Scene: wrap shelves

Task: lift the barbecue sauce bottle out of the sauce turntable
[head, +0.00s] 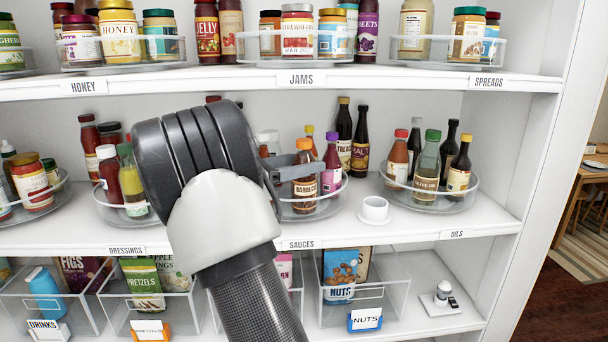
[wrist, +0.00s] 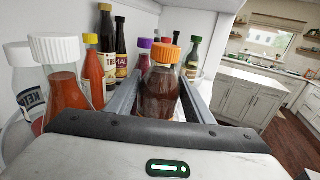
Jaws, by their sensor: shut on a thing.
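The barbecue sauce bottle (head: 305,188) has an orange cap, brown sauce and a label reading "BARBECUE". It is upright at the front of the clear sauce turntable (head: 318,212), above the "SAUCES" label. My gripper (head: 290,172) reaches in from the left and is shut on the bottle near its upper part. In the wrist view the bottle (wrist: 160,92) stands between the two grey fingers of my gripper (wrist: 158,95). Whether its base touches the turntable floor is hard to tell. My arm hides the turntable's left side.
A purple-capped bottle (head: 332,158) stands close behind and right of the barbecue bottle. A white-capped bottle (wrist: 62,85) is at left in the wrist view. The upper shelf (head: 380,83) runs above.

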